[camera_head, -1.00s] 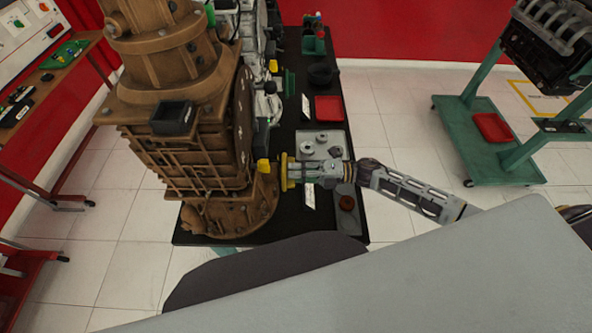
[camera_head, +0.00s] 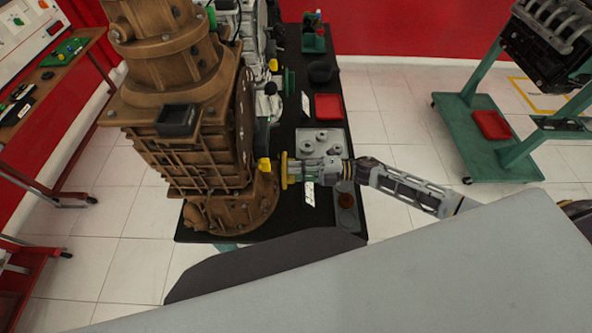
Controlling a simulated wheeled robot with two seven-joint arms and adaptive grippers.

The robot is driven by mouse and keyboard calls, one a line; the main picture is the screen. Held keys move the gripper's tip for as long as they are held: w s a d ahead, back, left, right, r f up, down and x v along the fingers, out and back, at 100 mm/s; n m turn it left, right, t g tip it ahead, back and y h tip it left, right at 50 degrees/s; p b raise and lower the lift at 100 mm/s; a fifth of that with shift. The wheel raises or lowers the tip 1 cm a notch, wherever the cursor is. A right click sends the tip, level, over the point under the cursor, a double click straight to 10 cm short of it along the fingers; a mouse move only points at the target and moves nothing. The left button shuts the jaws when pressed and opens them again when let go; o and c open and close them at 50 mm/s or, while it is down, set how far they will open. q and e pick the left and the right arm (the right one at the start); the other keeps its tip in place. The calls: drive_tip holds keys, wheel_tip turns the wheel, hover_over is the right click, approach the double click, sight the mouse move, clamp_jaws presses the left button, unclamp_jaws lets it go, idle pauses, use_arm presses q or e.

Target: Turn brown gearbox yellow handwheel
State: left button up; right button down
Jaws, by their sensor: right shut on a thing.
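The brown gearbox (camera_head: 190,160) stands upright at the left end of the black table. Its yellow handwheel (camera_head: 284,171) sticks out on the right side near the bottom, seen nearly edge-on. My right gripper (camera_head: 292,171) comes in from the right and is shut on the handwheel. The fingertips are partly hidden by the wheel and the gripper body. A smaller yellow part (camera_head: 264,166) sits between the handwheel and the gearbox. My left gripper is not in view.
On the black table (camera_head: 292,213) lie a grey plate with round parts (camera_head: 322,138) and a red tray (camera_head: 328,107). A green engine stand (camera_head: 468,135) is at the right. White floor lies between.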

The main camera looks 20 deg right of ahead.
drive_tip(key=c, duration=1.4)
unclamp_jaws()
drive_tip(key=shift+d, duration=0.15)
drive_tip(key=v, duration=1.1)
drive_tip(key=shift+s+d, duration=0.1)
drive_tip(key=shift+d, duration=0.25)
